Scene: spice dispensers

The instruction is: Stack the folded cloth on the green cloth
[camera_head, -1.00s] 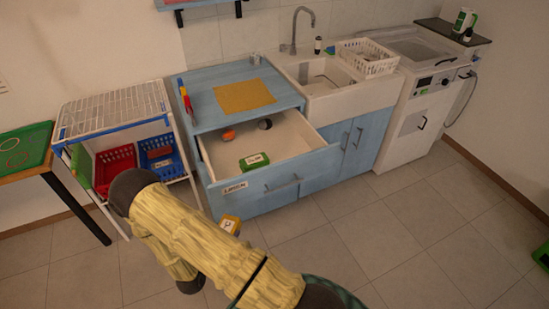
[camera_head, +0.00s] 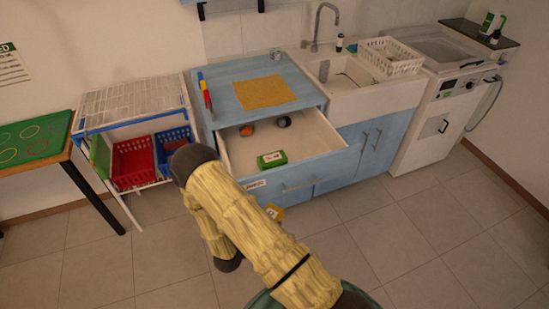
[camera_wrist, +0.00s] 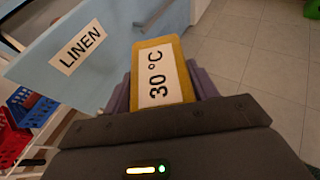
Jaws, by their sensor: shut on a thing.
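The folded cloth (camera_wrist: 162,72) is ochre yellow with a white "30 °C" label. My gripper (camera_wrist: 163,84) is shut on it, with a purple finger at either side. In the head view the cloth (camera_head: 274,212) shows as a small yellow patch beside my arm, low in front of the drawer; my gripper is hidden there. The green cloth (camera_head: 271,160) is a small folded block with a white label, lying inside the open drawer near its front. The held cloth is outside the drawer, apart from the green cloth.
The open drawer (camera_head: 318,165) has a "LINEN" label on its front (camera_wrist: 82,50). An orange item (camera_head: 246,130) and a dark item (camera_head: 284,122) lie towards its back. A flat yellow cloth (camera_head: 263,92) covers part of the blue counter above. Red and blue baskets stand left.

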